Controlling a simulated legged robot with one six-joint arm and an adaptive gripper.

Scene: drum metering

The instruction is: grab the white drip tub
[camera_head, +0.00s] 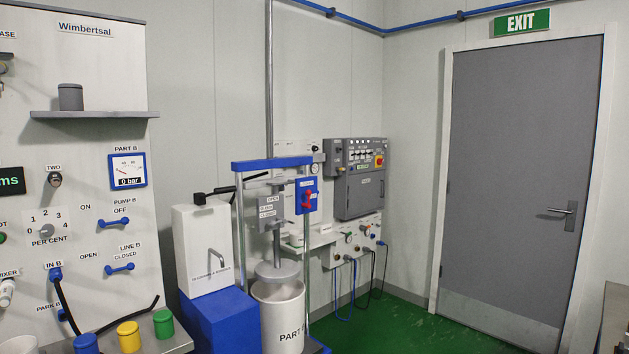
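No thing in view is labelled as a drip tub. At the bottom left corner, the rim of a white rounded thing (20,345) shows below the mixer nozzle (7,292). It may be the white drip tub, but the frame edge cuts off most of it. A larger white drum (278,318) marked "PART" stands under the blue-topped press frame (270,164), with a grey plate over its mouth. My gripper is not in view.
Blue, yellow (129,337) and green (163,323) capped things stand on the grey bench, with a black hose (66,300) near them. A white canister (204,248) sits on a blue block (220,322). Green floor (410,330) is clear before the grey door (520,180).

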